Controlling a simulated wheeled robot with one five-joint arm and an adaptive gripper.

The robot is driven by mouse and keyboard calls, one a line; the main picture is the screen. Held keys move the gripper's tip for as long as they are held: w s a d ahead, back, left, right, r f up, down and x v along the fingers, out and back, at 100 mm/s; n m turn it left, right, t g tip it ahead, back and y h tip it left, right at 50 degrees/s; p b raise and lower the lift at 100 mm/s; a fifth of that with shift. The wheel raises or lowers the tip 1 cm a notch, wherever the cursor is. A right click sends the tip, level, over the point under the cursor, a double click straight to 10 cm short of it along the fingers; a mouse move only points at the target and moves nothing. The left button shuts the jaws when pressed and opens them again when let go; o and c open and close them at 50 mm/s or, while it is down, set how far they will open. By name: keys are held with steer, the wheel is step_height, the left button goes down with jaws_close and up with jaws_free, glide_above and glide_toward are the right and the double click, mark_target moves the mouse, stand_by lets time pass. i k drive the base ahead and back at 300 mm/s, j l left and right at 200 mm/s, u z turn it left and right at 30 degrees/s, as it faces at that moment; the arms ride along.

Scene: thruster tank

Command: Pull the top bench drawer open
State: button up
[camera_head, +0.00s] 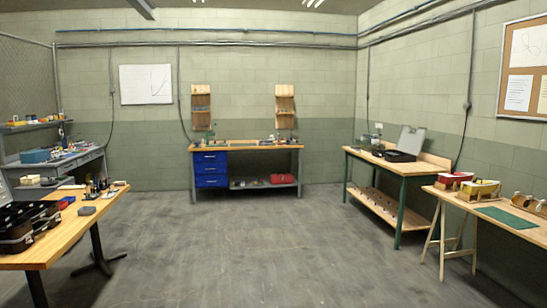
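A workbench (246,147) with a wooden top stands against the far wall, near the middle of the view. A blue drawer unit with several drawers hangs under its left side. The top drawer (209,157) looks closed, flush with the drawers below it, and has a small pale handle. The bench is well away across the floor. My gripper is not in view.
Open grey concrete floor (215,235) lies between me and the bench. A wooden table (62,240) with cases stands at left front. A green-legged bench (375,158) and a trestle table (500,222) stand at right. A grey desk (85,157) is at far left.

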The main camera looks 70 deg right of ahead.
mark_target(211, 153)
steer(key=z, duration=1.8)
steer(key=i+z, duration=0.1)
steer(key=i, duration=3.9)
steer(key=i+l, duration=0.1)
steer(key=i, duration=0.5)
steer(key=i+l, duration=0.1)
steer(key=i, duration=0.5)
steer(key=i+l+u, duration=0.1)
steer(key=i, duration=0.5)
steer(key=i+u, duration=0.3)
steer(key=i, duration=0.6)
steer(key=i+l+u, duration=0.1)
steer(key=i+u, duration=0.2)
steer(key=i, duration=0.6)
steer(key=i+u, duration=0.1)
steer(key=i, duration=0.8)
steer(key=i+l+u, duration=0.15)
steer(key=i, duration=0.75)
